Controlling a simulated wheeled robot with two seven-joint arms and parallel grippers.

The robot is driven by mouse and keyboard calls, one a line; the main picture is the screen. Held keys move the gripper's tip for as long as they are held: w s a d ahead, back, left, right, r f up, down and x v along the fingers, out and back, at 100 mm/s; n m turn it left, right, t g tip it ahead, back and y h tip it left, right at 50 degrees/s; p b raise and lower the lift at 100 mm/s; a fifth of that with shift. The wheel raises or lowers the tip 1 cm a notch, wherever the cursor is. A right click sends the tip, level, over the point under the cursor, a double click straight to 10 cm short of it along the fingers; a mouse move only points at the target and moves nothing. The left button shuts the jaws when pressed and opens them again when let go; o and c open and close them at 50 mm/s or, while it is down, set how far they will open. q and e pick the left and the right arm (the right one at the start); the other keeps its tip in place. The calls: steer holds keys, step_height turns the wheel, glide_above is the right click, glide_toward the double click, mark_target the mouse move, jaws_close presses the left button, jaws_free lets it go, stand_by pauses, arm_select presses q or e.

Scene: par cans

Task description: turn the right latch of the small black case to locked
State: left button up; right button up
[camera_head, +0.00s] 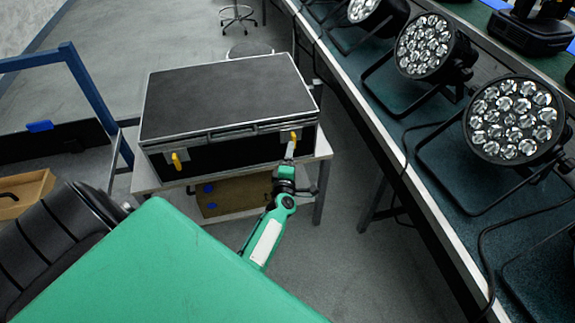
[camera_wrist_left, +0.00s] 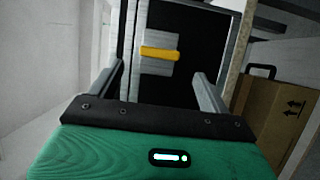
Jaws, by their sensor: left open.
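The small black case (camera_head: 225,95) lies closed on a small table, with silver edging and a handle on its front. Its right latch (camera_head: 294,136) is a yellow tab, pointing up and down, at the front right. The left latch (camera_head: 176,160) is a similar yellow tab. My left gripper (camera_head: 290,152) is at the right latch. In the left wrist view the open fingers (camera_wrist_left: 160,72) stand on either side of the yellow latch (camera_wrist_left: 160,53), with gaps to it. The latch lies crosswise between them on a silver plate. My right gripper is not in view.
The table (camera_head: 148,183) has a cardboard box (camera_head: 235,201) beneath it. A long bench at the right holds par cans (camera_head: 513,118) with cables. A blue frame (camera_head: 88,88) stands at the left, and a stool (camera_head: 237,15) behind. Floor is free between case and bench.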

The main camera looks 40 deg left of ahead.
arm_select(q)
steer(key=v, duration=0.7)
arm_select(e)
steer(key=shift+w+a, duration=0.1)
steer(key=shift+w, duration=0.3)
